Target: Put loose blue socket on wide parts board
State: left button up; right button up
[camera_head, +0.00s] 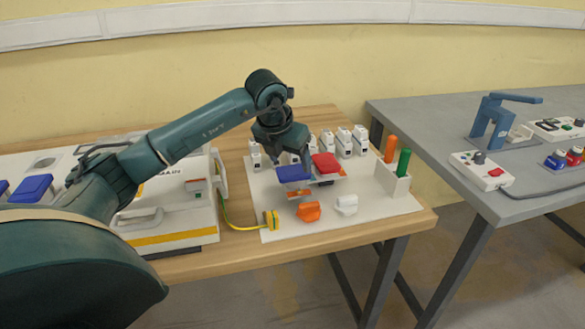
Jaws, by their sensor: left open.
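A blue socket (292,174) is at the wide white parts board (375,221), left of a red socket (326,163). It looks tilted; whether it touches the board or a holder beneath it is not clear. My left arm reaches in from the left, and my left gripper (299,160) points down right at the blue socket. The gripper is open, and its wrist and fingers cover part of the socket's far side. My right gripper is out of view.
White modules (344,142) line the board's back. An orange piece (309,210) and a white piece (347,205) lie in front. A holder (393,182) with orange and green handles stands right. A white case (172,205) is left; a grey table (480,205) is across a gap.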

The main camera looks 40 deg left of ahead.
pick_arm(q)
jog(key=v, duration=0.6)
jog(key=shift+r, duration=0.25)
jog(key=shift+s+f, duration=0.1)
jog(key=shift+s, duration=0.05)
